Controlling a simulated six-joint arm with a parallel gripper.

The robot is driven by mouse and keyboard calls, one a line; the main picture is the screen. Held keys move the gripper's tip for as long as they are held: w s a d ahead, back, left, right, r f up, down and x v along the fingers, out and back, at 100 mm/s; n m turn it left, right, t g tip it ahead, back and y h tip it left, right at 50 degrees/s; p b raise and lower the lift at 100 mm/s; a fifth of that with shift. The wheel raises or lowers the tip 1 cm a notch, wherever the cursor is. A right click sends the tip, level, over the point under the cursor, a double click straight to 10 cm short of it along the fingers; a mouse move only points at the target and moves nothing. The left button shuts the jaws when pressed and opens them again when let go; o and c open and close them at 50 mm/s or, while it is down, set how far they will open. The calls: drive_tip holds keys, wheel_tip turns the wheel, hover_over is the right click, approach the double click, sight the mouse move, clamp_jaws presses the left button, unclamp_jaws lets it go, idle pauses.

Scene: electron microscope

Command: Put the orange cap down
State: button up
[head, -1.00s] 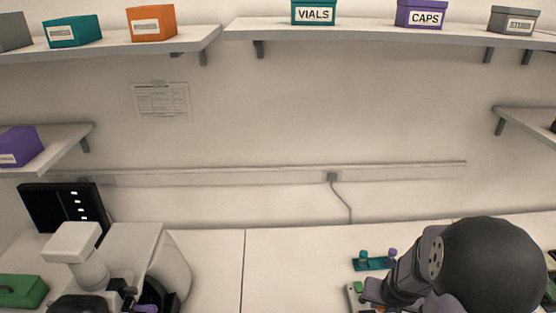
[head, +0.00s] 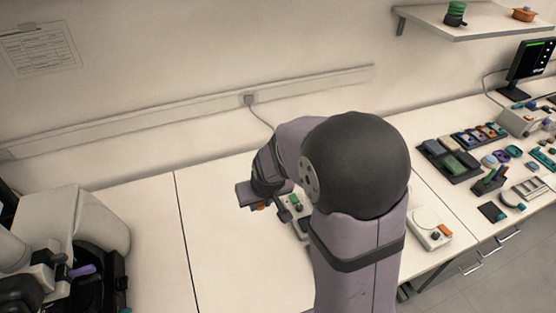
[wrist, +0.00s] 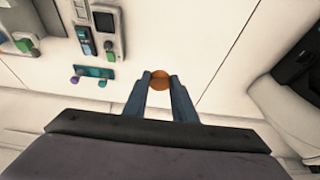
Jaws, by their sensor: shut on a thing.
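The orange cap (wrist: 160,79) is a small round piece between the fingertips of my gripper (wrist: 160,84) in the wrist view. My gripper is shut on it, over a bare stretch of white bench. In the head view, a bit of the orange cap (head: 259,206) shows under my gripper (head: 256,203), to the left of a small grey device. Most of the cap is hidden there by my own arm. I cannot tell how high the cap is above the bench.
A grey device with a green button (head: 296,199) stands right beside my gripper. A teal holder with pegs (wrist: 92,72) lies nearby in the wrist view. The microscope (head: 75,235) stands at the left. The bench (head: 215,245) between is clear.

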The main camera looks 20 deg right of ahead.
wheel_tip(320, 180, down, 9)
drive_tip(key=d+b, duration=0.1)
drive_tip(key=b, duration=1.7)
approach(280, 226)
drive_tip(key=shift+m, duration=0.4)
drive_tip(key=w+a, duration=0.2)
drive_tip(key=a, duration=0.1)
drive_tip(key=shift+w+a+r, duration=0.25)
drive_tip(key=shift+w+r, duration=0.1)
drive_tip(key=shift+w+d+r+m+g+h, duration=0.2)
drive_tip(key=shift+d+r+m+h, duration=0.35)
drive_tip(key=shift+m, duration=0.55)
drive_tip(key=shift+w+d+r+m+g+h, duration=0.15)
drive_tip(key=shift+d+r+m+h, duration=0.25)
drive_tip(key=shift+d+r+m, duration=0.55)
drive_tip(key=shift+w+d+r+m+g+h, duration=0.15)
drive_tip(key=shift+d+r+m+h, duration=0.3)
drive_tip(key=shift+m, duration=0.8)
drive_tip(key=shift+a+r, duration=0.1)
drive_tip(key=shift+f, duration=5.05)
drive_tip(key=shift+f, duration=0.2)
